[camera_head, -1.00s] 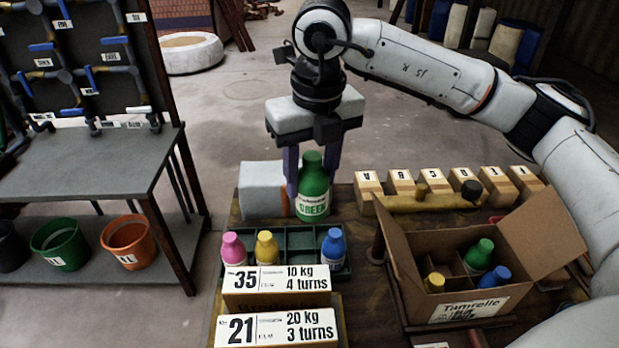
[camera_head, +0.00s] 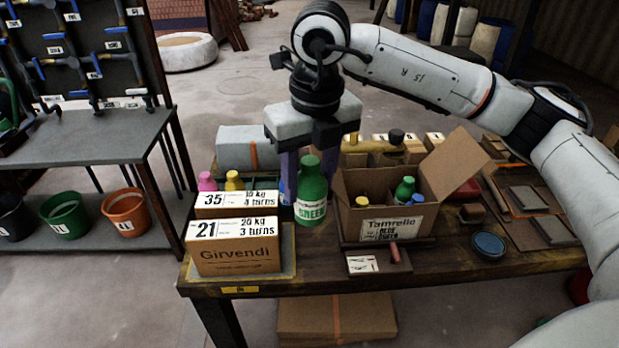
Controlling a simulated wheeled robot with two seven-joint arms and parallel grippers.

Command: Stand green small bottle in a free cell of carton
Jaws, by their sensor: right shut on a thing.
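My right gripper (camera_head: 309,176) points down and is shut on a green small bottle (camera_head: 311,193) with a white label reading GREEN. The carton (camera_head: 388,222), labelled Tamrelle, has open flaps. Another green bottle (camera_head: 404,190) and a yellow-capped bottle (camera_head: 362,201) stand inside it; a blue cap shows beside them. The cell floors are hidden by the front wall. My left gripper is out of view.
Stacked boxes (camera_head: 240,259) stand left of the held bottle, with pink (camera_head: 207,181) and yellow (camera_head: 234,180) bottles behind them. A blue round dish (camera_head: 488,245) and flat trays (camera_head: 530,200) lie right of the carton. Labelled blocks stand behind it.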

